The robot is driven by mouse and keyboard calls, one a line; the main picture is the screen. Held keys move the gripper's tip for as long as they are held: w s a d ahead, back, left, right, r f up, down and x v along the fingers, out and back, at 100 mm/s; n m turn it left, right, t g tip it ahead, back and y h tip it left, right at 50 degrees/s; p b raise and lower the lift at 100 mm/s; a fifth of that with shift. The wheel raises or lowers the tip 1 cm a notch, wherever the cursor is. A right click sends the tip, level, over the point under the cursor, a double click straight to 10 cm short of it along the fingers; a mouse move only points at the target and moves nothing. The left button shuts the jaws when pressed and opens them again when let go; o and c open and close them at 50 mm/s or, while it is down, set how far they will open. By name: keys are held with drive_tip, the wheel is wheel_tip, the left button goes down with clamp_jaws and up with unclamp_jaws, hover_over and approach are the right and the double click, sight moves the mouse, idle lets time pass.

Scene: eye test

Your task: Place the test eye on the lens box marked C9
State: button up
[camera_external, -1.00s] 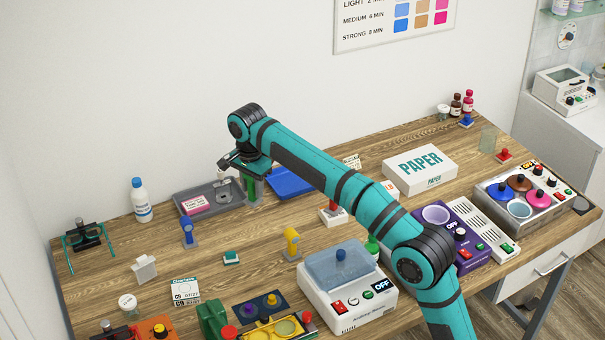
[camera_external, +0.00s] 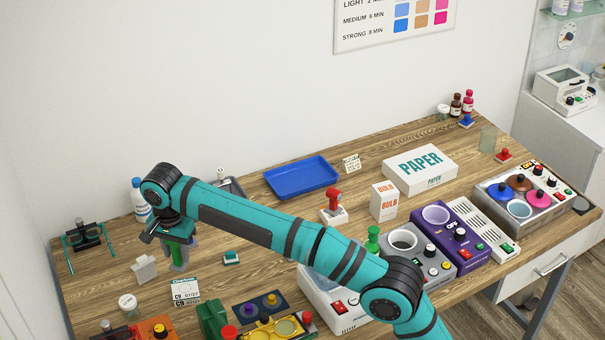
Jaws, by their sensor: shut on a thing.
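My gripper (camera_external: 178,240) is at the left of the table, pointing down, shut on a narrow green thing (camera_external: 179,256). The arm and jaws hide part of it, and I cannot tell for sure that it is the test eye. The lens box marked C9 (camera_external: 186,293) is a small white box with dark print, lying on the table. In the picture it is just below and slightly right of my gripper. The held thing appears apart from the box; its exact height is unclear.
A white clip-like block (camera_external: 144,268) stands left of the gripper, and a small green button block (camera_external: 231,257) to its right. A green block (camera_external: 212,319) and a yellow holder (camera_external: 272,330) are in front. My arm crosses over the middle of the table. A blue tray (camera_external: 302,178) lies behind it.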

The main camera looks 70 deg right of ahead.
drive_tip(key=shift+f, duration=4.25)
drive_tip(key=shift+f, duration=0.1)
drive_tip(key=o, duration=1.1)
wheel_tip(320, 180, up, 12)
drive_tip(key=shift+f, duration=0.1)
drive_tip(key=shift+r, duration=0.2)
drive_tip(key=shift+s, duration=0.1)
